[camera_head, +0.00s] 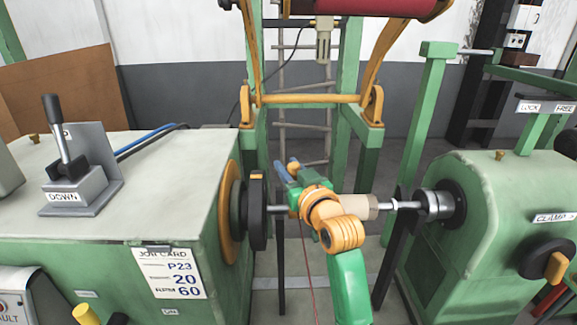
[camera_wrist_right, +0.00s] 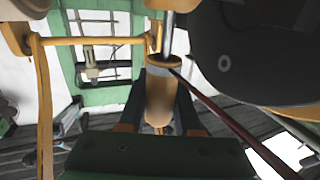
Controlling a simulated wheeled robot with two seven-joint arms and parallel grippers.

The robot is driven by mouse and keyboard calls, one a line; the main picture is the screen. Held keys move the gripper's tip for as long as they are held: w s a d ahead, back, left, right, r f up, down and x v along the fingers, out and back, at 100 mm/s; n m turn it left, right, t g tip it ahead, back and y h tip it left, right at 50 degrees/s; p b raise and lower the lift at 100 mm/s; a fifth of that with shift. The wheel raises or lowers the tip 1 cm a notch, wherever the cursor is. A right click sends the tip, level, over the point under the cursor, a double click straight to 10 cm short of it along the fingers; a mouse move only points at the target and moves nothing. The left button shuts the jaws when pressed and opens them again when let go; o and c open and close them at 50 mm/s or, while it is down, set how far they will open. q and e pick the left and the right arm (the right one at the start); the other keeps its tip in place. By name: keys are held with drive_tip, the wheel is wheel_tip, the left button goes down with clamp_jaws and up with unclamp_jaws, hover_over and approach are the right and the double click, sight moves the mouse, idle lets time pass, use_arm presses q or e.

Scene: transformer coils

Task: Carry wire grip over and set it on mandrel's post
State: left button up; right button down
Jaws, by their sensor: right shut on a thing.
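My right gripper (camera_head: 288,172) is shut on the wire grip (camera_head: 293,164), whose orange end shows past the fingers. In the right wrist view the wire grip (camera_wrist_right: 159,100) is a tan cylinder with orange ends, between the two dark fingers of my right gripper (camera_wrist_right: 160,108). A dark red wire (camera_wrist_right: 215,110) runs from near its upper end. The mandrel's tan core (camera_head: 360,207) sits on a grey shaft, right of my gripper and partly hidden by my arm. The mandrel's post cannot be made out. My left gripper is not in view.
A black disc (camera_head: 257,207) and an orange-edged faceplate (camera_head: 230,212) stand close left of my gripper. The green tailstock (camera_head: 490,210) is at right. A yellow-barred frame (camera_head: 312,99) stands behind. A lever box (camera_head: 78,190) is on the left cabinet.

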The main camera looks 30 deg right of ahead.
drive_tip(key=shift+f+b, duration=0.3)
drive_tip(key=shift+f, duration=0.3)
drive_tip(key=shift+s+f+b, duration=0.1)
drive_tip(key=shift+f+b, duration=0.35)
drive_tip(key=shift+f, duration=0.35)
drive_tip(key=c, duration=0.5)
unclamp_jaws()
